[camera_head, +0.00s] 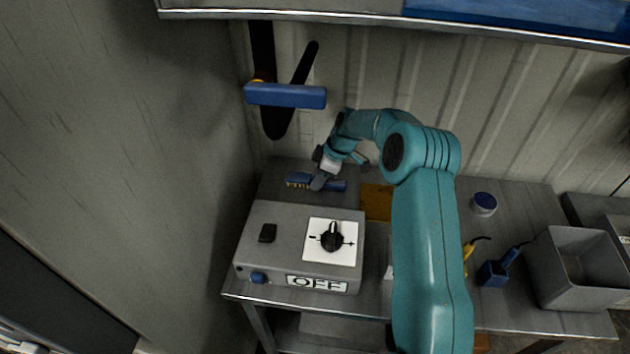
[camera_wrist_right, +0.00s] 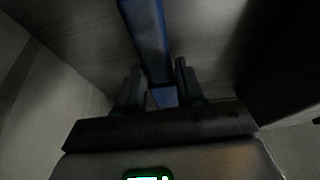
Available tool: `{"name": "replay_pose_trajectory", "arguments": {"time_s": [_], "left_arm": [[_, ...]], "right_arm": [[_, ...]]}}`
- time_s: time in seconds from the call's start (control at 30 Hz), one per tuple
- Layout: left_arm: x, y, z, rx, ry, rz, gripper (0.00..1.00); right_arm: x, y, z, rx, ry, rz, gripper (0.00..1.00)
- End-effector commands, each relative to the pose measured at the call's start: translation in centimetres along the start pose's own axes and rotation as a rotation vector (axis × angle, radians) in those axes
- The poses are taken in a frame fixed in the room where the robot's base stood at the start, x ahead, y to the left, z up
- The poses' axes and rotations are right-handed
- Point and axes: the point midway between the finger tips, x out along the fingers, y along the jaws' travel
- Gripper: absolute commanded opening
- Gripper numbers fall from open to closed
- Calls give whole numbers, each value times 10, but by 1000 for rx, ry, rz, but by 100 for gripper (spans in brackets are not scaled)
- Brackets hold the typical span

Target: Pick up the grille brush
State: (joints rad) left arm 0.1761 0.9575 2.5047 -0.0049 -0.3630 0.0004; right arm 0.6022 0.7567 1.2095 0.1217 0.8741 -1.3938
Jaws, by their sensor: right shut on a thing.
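The grille brush (camera_head: 298,180) has a blue body with yellowish bristles at its left end. It is at the back of the bench, behind the grey box. My right gripper (camera_head: 318,184) reaches down from the right and is shut on the brush near its middle. In the right wrist view the blue brush handle (camera_wrist_right: 148,40) runs between the two dark fingers of my right gripper (camera_wrist_right: 158,92). I cannot tell whether the brush still touches the surface. My left gripper is not in view.
A grey box with a dial (camera_head: 331,237) and an OFF label stands in front of the brush. A blue bar (camera_head: 285,95) is on the wall above. A round blue-topped tin (camera_head: 483,203), a blue tool (camera_head: 494,273) and a grey bin (camera_head: 572,262) are at the right. A shelf edge (camera_head: 350,22) overhangs.

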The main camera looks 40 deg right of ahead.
Motion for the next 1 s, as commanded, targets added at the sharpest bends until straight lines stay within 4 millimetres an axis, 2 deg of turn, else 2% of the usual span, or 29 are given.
{"name": "replay_pose_trajectory", "arguments": {"time_s": [0.17, 0.37, 0.47, 0.8, 1.0], "left_arm": [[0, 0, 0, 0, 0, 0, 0], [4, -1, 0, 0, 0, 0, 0], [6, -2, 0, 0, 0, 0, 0], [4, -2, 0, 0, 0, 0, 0], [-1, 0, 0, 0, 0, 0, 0]], "right_arm": [[-3, 0, -1, 0, 1, 1, 0], [-26, 1, -11, -2, 2, 4, 0], [-48, 1, -20, -2, 3, 6, 0], [-144, 1, -60, -2, 2, 5, 0], [-176, 1, -73, -1, 0, 1, 0]]}}
